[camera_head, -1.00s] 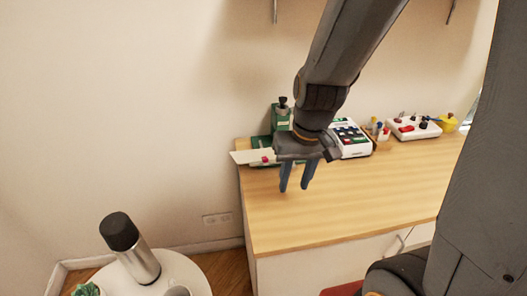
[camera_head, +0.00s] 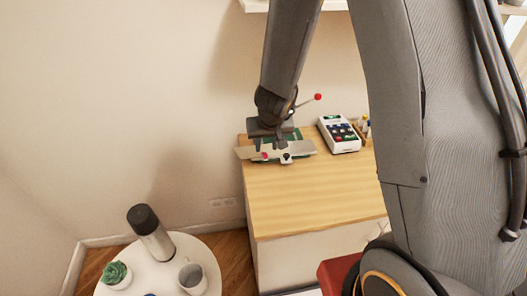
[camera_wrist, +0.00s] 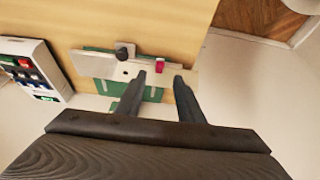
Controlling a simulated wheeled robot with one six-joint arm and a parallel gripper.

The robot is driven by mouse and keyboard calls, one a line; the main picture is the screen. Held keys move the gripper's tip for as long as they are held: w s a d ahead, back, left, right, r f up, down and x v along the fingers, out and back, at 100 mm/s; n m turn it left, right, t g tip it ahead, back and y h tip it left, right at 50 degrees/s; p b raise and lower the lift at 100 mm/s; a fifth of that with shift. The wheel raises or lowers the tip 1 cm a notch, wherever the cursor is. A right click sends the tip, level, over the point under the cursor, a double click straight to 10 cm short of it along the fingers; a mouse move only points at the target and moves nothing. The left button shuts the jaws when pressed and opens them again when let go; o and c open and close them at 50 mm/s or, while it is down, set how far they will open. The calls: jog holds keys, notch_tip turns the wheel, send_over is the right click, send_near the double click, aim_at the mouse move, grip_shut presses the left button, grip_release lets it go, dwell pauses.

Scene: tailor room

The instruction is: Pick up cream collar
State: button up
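The cream collar appears to be the long pale strip (camera_head: 302,149) at the far left corner of the wooden table. It lies across a green mat (camera_wrist: 97,94) and also shows in the wrist view (camera_wrist: 92,66). A black knob-like item (camera_wrist: 125,51) and a small red item (camera_wrist: 159,66) are at the strip. The fingertips appear at the strip's near edge in the wrist view; contact cannot be told. In the head view my gripper (camera_head: 281,141) partly hides the strip.
A white device with coloured buttons (camera_head: 340,134) stands right of the mat. The wooden tabletop (camera_head: 310,195) in front is clear. A round white table (camera_head: 130,275) at lower left holds a bottle (camera_head: 151,234), a mug (camera_head: 192,277) and a plant (camera_head: 116,274). A wall stands behind.

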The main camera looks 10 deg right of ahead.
aim_at(265, 153)
jog(key=shift+b+x, duration=1.9)
jog(key=shift+x, duration=1.45)
jog(key=shift+d+r, duration=0.1)
jog(key=shift+r, duration=0.05)
jog(key=shift+c, duration=0.2)
grip_shut()
